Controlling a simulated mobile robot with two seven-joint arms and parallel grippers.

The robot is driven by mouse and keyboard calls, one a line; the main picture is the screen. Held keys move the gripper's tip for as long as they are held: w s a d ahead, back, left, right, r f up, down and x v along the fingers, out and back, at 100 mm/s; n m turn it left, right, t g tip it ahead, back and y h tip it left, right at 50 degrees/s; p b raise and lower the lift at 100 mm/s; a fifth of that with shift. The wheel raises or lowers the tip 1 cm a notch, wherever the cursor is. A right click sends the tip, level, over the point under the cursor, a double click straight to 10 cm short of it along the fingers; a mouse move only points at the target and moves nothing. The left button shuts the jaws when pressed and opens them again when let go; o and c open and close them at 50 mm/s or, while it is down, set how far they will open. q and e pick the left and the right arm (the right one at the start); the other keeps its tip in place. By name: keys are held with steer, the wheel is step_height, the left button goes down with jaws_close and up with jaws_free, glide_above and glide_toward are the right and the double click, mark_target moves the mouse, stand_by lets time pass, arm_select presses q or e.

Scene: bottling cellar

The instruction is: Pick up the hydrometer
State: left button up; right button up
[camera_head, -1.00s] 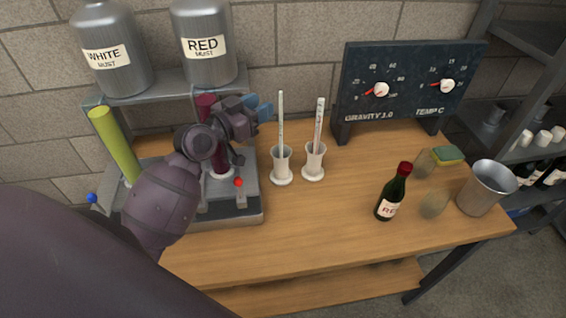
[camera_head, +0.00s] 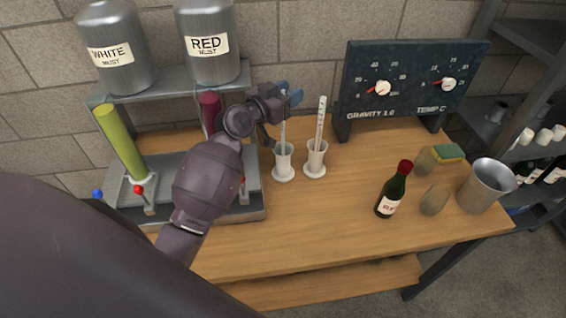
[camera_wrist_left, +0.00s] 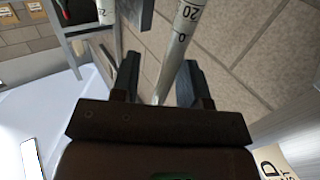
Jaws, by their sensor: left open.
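Two thin graduated instruments stand in white holders on the bench. The left instrument (camera_head: 283,132) leans slightly in its left holder (camera_head: 284,166). The right instrument (camera_head: 321,120) stands in the right holder (camera_head: 315,160). I cannot tell by look alone which is the hydrometer. My left gripper (camera_head: 287,97) is open at the upper part of the left instrument and hides its top. In the left wrist view, a pale rod with the marks 20 and 0 (camera_wrist_left: 179,45) runs between the open fingers of my left gripper (camera_wrist_left: 160,80). My right gripper is out of view.
A black gauge panel (camera_head: 410,85) stands behind, right of the holders. A dark bottle (camera_head: 391,195), glasses (camera_head: 433,200), a sponge (camera_head: 448,153) and a metal bucket (camera_head: 484,187) are at the right. The bench's front middle is clear. Must tanks stand left.

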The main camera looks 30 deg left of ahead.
arm_select(q)
jaws_close()
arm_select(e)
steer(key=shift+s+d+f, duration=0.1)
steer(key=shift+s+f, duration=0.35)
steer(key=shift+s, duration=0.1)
arm_select(q)
steer(key=shift+r, duration=0.15)
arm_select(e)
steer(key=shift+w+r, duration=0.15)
